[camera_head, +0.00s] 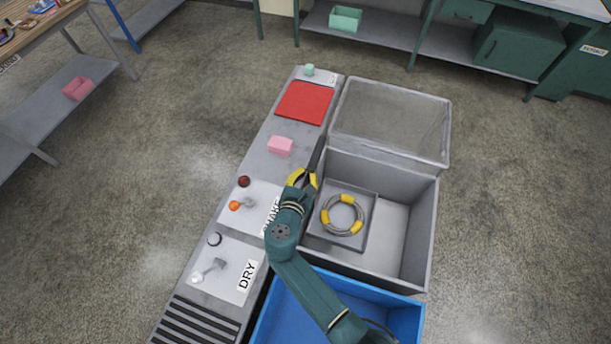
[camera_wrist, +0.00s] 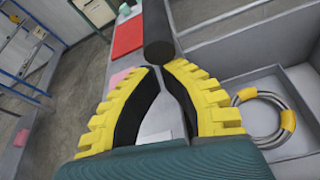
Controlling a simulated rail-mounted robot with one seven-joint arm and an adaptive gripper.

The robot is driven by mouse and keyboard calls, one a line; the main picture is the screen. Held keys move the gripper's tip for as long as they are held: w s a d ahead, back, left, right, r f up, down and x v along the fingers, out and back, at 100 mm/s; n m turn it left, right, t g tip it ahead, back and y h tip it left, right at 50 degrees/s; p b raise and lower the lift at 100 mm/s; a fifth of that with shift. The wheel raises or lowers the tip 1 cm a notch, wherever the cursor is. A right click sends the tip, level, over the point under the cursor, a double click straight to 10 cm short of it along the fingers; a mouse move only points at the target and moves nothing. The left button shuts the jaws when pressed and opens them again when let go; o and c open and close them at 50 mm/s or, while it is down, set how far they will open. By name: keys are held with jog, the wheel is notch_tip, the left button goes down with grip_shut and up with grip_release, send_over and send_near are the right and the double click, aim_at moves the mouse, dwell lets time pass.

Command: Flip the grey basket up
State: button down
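The grey basket (camera_head: 363,232) is a shallow square tray inside a large grey bin. A grey hose coil with yellow bands (camera_head: 326,217) lies in it; the coil also shows in the wrist view (camera_wrist: 287,120). A dark bar (camera_head: 317,154) slants up by the bin's left wall, and its rounded end shows large in the wrist view (camera_wrist: 159,30). I cannot tell what the bar joins. My gripper (camera_head: 304,173) has yellow fingers at the bar's lower end, left of the basket. The fingertips (camera_wrist: 166,66) are a narrow gap apart at the bar's end; whether they grip it is unclear.
The large grey bin (camera_head: 421,232) has a mesh-like panel (camera_head: 390,122) behind it. A blue bin (camera_head: 395,309) stands in front. The grey bench (camera_head: 262,172) at left carries a red mat (camera_head: 304,102), a pink block (camera_head: 280,145) and small knobs. The bin's right floor is clear.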

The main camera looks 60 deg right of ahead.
notch_tip(320, 180, up, 8)
jog(key=p, duration=0.5)
jog(key=shift+w+f, duration=0.15)
jog(key=shift+f, duration=0.1)
jog(key=p+v, duration=0.6)
jog(key=v, duration=0.3)
jog(key=shift+s+a, duration=0.25)
jog(key=shift+a, duration=0.15)
jog(key=shift+f, duration=0.1)
